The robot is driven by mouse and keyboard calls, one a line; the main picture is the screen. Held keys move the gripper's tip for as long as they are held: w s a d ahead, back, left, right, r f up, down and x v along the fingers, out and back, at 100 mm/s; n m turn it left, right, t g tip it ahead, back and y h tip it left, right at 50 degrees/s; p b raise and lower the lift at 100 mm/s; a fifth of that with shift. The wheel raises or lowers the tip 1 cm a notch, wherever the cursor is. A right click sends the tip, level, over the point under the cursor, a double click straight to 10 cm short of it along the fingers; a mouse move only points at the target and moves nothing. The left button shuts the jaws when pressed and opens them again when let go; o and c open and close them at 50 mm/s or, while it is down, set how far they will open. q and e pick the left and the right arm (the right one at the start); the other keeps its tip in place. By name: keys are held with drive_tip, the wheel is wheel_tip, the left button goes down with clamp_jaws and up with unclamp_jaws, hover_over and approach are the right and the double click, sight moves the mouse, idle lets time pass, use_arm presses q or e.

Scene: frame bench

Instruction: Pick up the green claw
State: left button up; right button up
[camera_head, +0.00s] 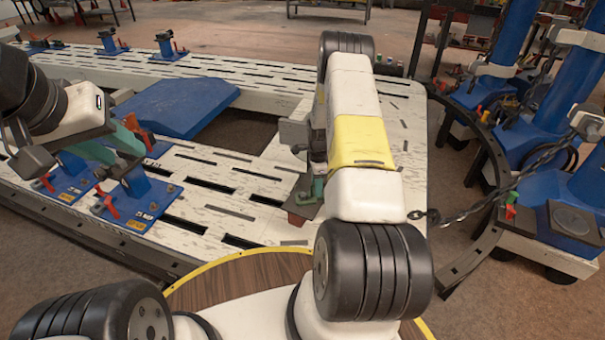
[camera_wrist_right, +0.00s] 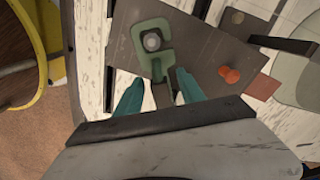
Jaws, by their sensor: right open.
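In the right wrist view the green claw (camera_wrist_right: 138,36) is a small C-shaped piece around a grey round bolt head. It lies over a dark grey plate (camera_wrist_right: 195,45). A grey stem runs from it toward my right gripper (camera_wrist_right: 160,88), whose two teal fingers are apart, one on each side of the stem. I cannot tell whether they touch it. In the head view my right gripper (camera_head: 310,190) is mostly hidden behind its arm, and I cannot make out the claw there. My left gripper (camera_head: 122,140) is at the left over the bench, its jaw gap unclear.
An orange knob (camera_wrist_right: 229,74) and a reddish-brown piece (camera_wrist_right: 262,86) are beside the claw. The white slotted bench (camera_head: 215,165) carries blue clamp stands (camera_head: 140,200) and a blue panel (camera_head: 180,105). Blue columns (camera_head: 510,45) and a dark curved rail (camera_head: 495,160) stand at the right.

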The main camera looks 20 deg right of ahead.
wheel_tip(320, 180, down, 2)
drive_tip(key=shift+f, duration=0.1)
clamp_jaws()
drive_tip(key=shift+w, duration=0.1)
idle(1.4)
